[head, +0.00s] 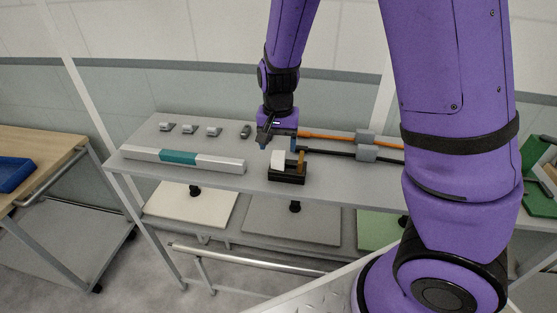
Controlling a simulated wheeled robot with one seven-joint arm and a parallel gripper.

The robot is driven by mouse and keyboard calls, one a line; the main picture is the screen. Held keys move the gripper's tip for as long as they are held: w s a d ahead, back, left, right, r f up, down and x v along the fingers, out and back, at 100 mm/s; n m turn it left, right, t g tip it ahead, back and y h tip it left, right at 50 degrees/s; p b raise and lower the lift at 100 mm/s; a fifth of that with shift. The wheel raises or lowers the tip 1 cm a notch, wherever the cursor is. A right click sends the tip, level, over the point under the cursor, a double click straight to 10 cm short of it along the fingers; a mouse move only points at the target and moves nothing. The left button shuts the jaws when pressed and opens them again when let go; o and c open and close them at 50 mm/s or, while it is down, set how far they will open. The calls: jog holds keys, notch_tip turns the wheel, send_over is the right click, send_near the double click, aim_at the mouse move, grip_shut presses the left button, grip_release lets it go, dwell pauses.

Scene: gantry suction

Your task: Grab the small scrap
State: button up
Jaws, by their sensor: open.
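My gripper (278,142) points down over the middle of the grey workbench, its fingers apart. It is just behind a small black holder (287,176). A white piece (278,159) and a narrow brown piece (301,162) stand upright in the holder. A small blue part (293,144) shows right by the fingers; I cannot tell whether it touches them. I cannot tell for certain which of these small pieces is the scrap. Nothing is clearly held, and the gap between the fingers is partly hidden.
A white bar with a teal middle (178,157) lies at the left of the bench, with several small grey fittings (190,130) behind it. Orange and black rods with grey blocks (366,137) lie right of my gripper. Flat panels (190,205) sit below. A blue tray (14,173) is far left.

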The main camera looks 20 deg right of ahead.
aim_at(279, 154)
notch_tip(279, 154, down, 5)
jog(key=shift+w+d+r, duration=0.1)
jog(key=shift+w+d, duration=0.05)
jog(key=c, duration=1)
